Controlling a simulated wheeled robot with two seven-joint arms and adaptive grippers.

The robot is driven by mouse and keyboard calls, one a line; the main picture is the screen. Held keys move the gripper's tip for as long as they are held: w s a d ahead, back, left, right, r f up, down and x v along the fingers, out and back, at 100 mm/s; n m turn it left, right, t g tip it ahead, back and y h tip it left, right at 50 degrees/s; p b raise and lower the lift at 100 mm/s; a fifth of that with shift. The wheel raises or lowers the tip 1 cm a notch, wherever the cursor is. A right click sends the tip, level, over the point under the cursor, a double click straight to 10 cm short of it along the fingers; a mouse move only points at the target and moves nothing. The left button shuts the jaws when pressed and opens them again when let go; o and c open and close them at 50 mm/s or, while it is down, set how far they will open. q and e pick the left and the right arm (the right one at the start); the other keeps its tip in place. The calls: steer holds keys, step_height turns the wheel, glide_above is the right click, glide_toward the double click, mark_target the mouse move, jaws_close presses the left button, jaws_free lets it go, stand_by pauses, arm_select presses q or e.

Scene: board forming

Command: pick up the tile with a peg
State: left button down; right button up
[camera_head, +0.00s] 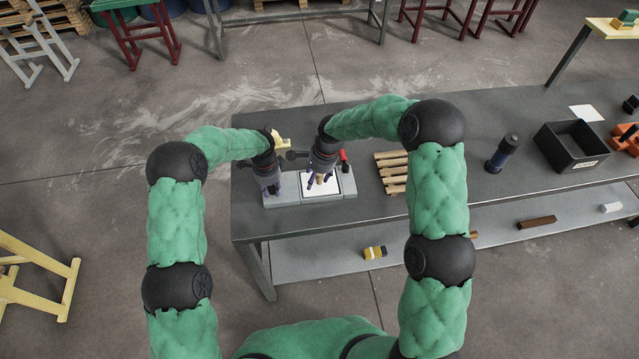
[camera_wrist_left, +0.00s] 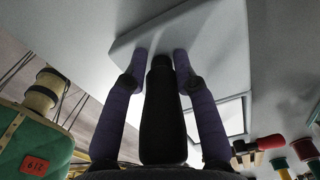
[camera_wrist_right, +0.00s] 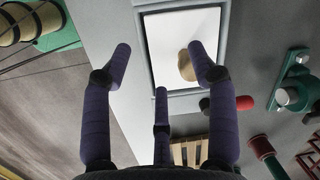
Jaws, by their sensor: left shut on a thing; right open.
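A white tile (camera_head: 332,186) lies inside the dark border of a grey frame (camera_head: 349,182) near the left end of the table. A round tan peg (camera_wrist_right: 185,65) stands on the tile, which fills the upper middle of the right wrist view (camera_wrist_right: 202,35). My right gripper (camera_head: 320,178) is above the tile, its fingers spread and pointing down around the peg; one fingertip overlaps the peg's edge in the right wrist view. My left gripper (camera_head: 272,190) is shut at the frame's left end, which shows in the left wrist view (camera_wrist_left: 220,40).
A red-handled tool (camera_head: 344,160) lies behind the frame. A slatted wooden rack (camera_head: 392,170), a dark cylinder (camera_head: 503,152) and a black bin (camera_head: 572,146) stand to the right. The table (camera_head: 455,140) is clear between the rack and the cylinder. A lower shelf (camera_head: 340,260) holds loose blocks.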

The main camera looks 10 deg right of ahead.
steer(key=w+r+m, duration=0.1)
steer(key=r, duration=0.1)
steer(key=w+d+r+m+h, duration=0.1)
steer(key=w+r+m+h, duration=0.1)
steer(key=r+m, duration=0.1)
steer(key=shift+w+d+r+g, duration=0.2)
steer(key=shift+d+r+g, duration=0.15)
steer(key=shift+g, duration=0.05)
steer(key=r+m, duration=0.1)
glide_above(319, 180)
steer(key=w, duration=0.1)
steer(key=f, duration=0.5)
steer(key=shift+w+d+f, duration=0.1)
steer(key=shift+d+f, duration=0.1)
steer(key=shift+d, duration=0.2)
steer(key=shift+w+a+f, duration=0.1)
steer(key=shift+f, duration=1.5)
steer(key=shift+a+f, duration=0.1)
steer(key=shift+f, duration=1.45)
jaws_close()
